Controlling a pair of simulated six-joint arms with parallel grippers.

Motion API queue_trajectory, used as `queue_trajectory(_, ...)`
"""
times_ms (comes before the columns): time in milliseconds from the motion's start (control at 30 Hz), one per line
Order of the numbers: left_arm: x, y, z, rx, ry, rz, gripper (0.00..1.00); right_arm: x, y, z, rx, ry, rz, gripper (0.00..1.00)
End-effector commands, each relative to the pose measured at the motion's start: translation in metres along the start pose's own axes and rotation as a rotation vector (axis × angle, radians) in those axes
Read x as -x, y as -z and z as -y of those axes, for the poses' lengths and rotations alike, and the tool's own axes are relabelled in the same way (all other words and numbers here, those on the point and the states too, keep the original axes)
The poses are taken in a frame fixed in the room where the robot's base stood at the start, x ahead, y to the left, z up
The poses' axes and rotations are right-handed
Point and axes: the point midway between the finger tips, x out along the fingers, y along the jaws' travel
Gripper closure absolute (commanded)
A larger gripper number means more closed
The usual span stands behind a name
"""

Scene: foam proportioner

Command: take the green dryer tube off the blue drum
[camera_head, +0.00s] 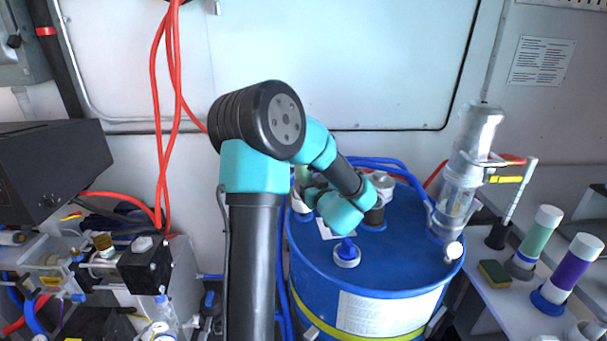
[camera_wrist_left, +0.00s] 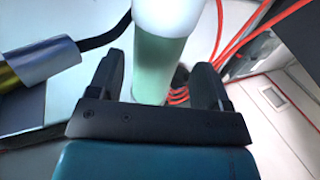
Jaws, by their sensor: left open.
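The green dryer tube (camera_wrist_left: 158,62), pale green with a white upper part, stands between the two fingers of my left gripper (camera_wrist_left: 162,80) in the left wrist view. The fingers are apart, one on each side of it, and I see no clear grip on it. In the head view my left arm reaches over the blue drum (camera_head: 375,285), and its wrist and gripper are over the drum's left part. There the arm hides most of the tube and its foot. My right gripper is in neither view.
A clear cylinder with a metal top (camera_head: 468,165) stands at the drum's right edge. A second green tube (camera_head: 536,240), a purple tube (camera_head: 568,275) and a sponge (camera_head: 494,273) are on the right shelf. Red hoses (camera_head: 158,110) hang at left. Blue hoses cross the drum's back.

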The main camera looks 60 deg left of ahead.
Motion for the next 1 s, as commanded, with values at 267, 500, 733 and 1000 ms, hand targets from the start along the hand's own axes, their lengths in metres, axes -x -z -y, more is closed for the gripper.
queue_trajectory(267, -0.027, 0.000, -0.001, 0.000, 0.003, 0.000, 0.28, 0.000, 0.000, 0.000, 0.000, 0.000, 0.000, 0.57)
queue_trajectory(500, -0.051, 0.000, -0.001, 0.000, 0.001, -0.001, 0.28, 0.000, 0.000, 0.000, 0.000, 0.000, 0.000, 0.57)
queue_trajectory(733, -0.052, 0.000, -0.002, 0.000, 0.000, 0.000, 0.28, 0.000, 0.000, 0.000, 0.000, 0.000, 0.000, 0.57)
queue_trajectory(1000, -0.052, 0.000, -0.002, 0.000, 0.000, 0.000, 0.30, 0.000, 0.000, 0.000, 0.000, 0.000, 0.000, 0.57)
